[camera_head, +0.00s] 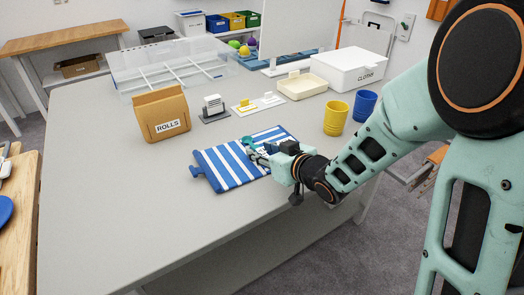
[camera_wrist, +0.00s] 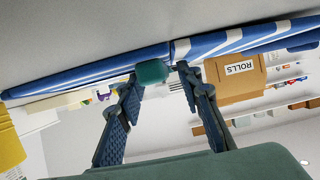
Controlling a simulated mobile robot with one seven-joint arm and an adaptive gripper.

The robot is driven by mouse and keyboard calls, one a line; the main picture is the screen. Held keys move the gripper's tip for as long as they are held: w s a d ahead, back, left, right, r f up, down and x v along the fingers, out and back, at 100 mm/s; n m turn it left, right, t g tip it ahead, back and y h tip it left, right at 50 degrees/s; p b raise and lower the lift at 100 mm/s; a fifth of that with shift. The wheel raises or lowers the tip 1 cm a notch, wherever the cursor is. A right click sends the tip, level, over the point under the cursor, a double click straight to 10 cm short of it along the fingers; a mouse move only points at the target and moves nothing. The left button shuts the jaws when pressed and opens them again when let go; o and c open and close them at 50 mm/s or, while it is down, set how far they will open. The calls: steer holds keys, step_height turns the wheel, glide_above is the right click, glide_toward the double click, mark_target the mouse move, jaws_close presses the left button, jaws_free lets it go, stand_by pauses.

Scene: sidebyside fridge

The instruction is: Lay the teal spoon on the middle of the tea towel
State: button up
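The tea towel (camera_head: 213,170), blue with white stripes, lies flat on the grey table. Its edge also runs across the top of the upside-down wrist view (camera_wrist: 85,75). The teal spoon (camera_head: 247,140) shows as a small teal shape at the towel's far edge. In the wrist view a teal block, seemingly the spoon (camera_wrist: 152,72), shows between the fingertips; its handle cannot be made out. My gripper (camera_head: 257,154) is low over the towel's right half. In the wrist view my gripper's fingers (camera_wrist: 160,80) are parted, with a gap beside the teal block.
A brown ROLLS box (camera_head: 162,113) stands behind the towel. A card holder (camera_head: 213,107), a cream tray (camera_head: 303,86) and a white CLOTHS box (camera_head: 349,69) stand farther back. A yellow cup (camera_head: 336,117) and blue cup (camera_head: 365,105) stand at the right. The table's front left is clear.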

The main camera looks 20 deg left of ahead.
steer(key=shift+d+r, duration=0.15)
steer(key=shift+r, duration=0.2)
steer(key=p+v, duration=0.2)
steer(key=v, duration=0.7)
steer(key=shift+s+d, duration=0.15)
steer(key=shift+s+f+b, duration=0.1)
steer(key=shift+f+b, duration=0.05)
steer(key=shift+b, duration=0.55)
steer(key=shift+b+v, duration=1.1)
